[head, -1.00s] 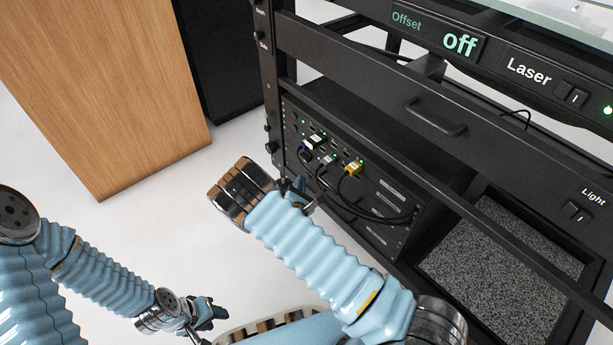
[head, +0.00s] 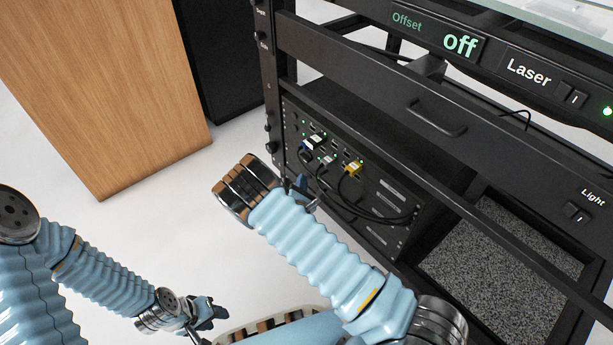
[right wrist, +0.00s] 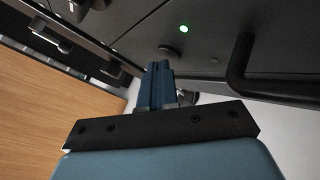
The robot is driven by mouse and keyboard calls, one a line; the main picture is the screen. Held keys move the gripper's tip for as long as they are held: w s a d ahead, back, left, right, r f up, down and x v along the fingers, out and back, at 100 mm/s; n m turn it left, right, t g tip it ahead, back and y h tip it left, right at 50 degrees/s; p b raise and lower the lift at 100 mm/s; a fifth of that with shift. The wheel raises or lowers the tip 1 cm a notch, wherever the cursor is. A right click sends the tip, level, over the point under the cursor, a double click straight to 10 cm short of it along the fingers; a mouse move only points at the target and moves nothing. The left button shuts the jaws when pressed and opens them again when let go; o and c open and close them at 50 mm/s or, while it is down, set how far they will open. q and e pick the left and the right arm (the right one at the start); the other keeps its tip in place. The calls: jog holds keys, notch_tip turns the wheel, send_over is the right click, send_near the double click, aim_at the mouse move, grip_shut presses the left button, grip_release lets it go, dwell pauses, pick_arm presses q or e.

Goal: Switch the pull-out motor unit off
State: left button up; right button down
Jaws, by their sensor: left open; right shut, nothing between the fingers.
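In the right wrist view a dark front panel (right wrist: 205,62) carries a lit green lamp (right wrist: 183,29), a small dark round knob or button (right wrist: 168,50) and a thick black handle (right wrist: 240,70). I cannot tell for certain that this panel is the motor unit. My right gripper (right wrist: 158,68) is shut and empty, its blue fingertips close to the knob; I cannot tell whether they touch it. In the head view the right gripper (head: 302,186) is beside the rack's lower left, mostly hidden by my right wrist. My left gripper (head: 212,311) is open and empty, low over the floor.
The black rack (head: 360,75) fills the right, with a cabled unit (head: 385,190) showing green lamps, a drawer handle (head: 435,118), a Laser switch (head: 571,94) and a Light switch (head: 578,212). A wooden cabinet (head: 110,90) stands back left. White floor between is clear.

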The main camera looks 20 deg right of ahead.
jog(key=shift+d+r, duration=0.15)
jog(key=shift+d, duration=0.3)
jog(key=shift+s+a+h, duration=0.1)
jog(key=shift+s+h, duration=0.05)
jog(key=shift+h, duration=0.15)
jog(key=shift+s+a, duration=0.25)
jog(key=shift+a, duration=0.45)
jog(key=s+a, duration=0.2)
jog(key=a, duration=0.4)
dwell(0.7)
